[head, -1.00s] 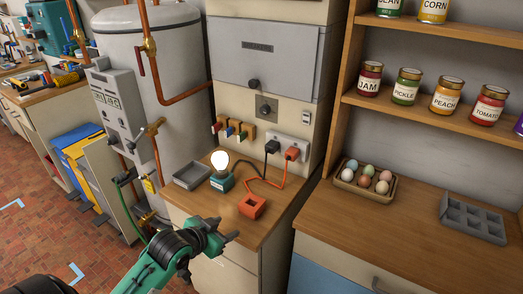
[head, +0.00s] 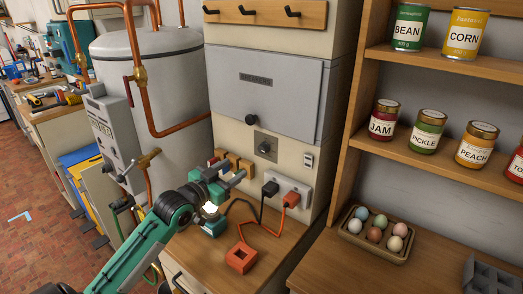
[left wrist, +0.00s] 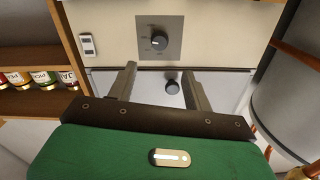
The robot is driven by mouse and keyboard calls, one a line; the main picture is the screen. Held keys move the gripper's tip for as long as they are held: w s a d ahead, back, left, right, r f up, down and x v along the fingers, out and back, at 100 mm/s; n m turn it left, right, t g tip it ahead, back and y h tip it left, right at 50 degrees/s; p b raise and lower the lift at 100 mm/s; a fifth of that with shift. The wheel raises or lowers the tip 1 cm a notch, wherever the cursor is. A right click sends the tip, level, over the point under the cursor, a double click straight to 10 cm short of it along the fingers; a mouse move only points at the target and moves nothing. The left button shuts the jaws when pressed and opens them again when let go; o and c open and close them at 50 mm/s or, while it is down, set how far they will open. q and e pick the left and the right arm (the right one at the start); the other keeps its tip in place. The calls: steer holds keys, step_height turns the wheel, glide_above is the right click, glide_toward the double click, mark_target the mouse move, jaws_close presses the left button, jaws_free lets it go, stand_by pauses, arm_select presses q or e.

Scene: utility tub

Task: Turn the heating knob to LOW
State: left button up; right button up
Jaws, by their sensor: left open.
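The heating knob appears to be the dark round knob (head: 265,147) on a square metal plate on the cream wall panel, below the grey door. In the left wrist view the knob (left wrist: 159,41) has small marks around it, too small to read; its pointer setting is unclear. My left gripper (head: 233,171) is raised in front of the panel, below and left of the knob. In the left wrist view my left gripper (left wrist: 160,70) has its fingers apart with nothing between them, and the knob lies beyond the tips, not touched. My right gripper is not in view.
A second knob (head: 252,119) sits on the grey door (head: 270,80). Shelves are at right.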

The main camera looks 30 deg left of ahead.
mark_target(261, 151)
arm_select(q)
steer(key=w+p, duration=0.1)
steer(key=w, duration=0.6)
steer(key=w+d+p, duration=0.1)
steer(key=w, duration=0.3)
steer(key=shift+w+r+p, duration=0.1)
steer(key=shift+w+p, duration=0.05)
steer(key=shift+p, duration=0.15)
steer(key=shift+w, duration=0.6)
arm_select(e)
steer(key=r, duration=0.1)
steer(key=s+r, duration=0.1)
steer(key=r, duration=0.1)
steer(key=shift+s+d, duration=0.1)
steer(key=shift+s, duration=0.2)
arm_select(q)
steer(key=c, duration=1)
